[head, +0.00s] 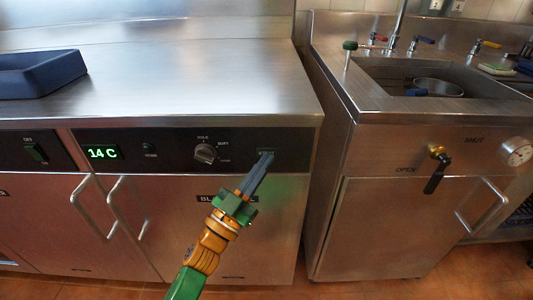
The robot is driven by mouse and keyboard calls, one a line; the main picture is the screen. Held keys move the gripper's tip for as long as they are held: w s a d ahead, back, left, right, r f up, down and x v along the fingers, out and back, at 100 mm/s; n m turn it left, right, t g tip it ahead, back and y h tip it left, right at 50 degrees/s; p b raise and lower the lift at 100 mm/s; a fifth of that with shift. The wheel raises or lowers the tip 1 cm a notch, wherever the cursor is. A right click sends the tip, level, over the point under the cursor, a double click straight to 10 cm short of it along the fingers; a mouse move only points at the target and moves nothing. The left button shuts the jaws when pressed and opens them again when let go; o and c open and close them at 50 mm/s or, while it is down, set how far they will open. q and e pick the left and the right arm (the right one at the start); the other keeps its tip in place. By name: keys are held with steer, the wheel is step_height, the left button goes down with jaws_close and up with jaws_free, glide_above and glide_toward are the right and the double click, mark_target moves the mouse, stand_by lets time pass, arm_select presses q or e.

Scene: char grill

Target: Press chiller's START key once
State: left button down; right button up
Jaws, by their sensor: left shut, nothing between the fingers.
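The chiller's black control panel (180,150) runs along the front of the steel counter. My right gripper is not in view.
A dark blue tray (42,74) sits on the counter at the left. Door handles (115,205) stick out below the panel. At the right a sink unit (400,115) has taps, a pot (438,87) and a black-handled valve (437,168). A gap separates both units.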

arm_select(q)
steer(key=shift+s, duration=0.1)
steer(key=s+p, duration=0.3)
steer(key=s, duration=0.3)
steer(key=shift+s, duration=0.2)
stand_by(0.7)
stand_by(0.3)
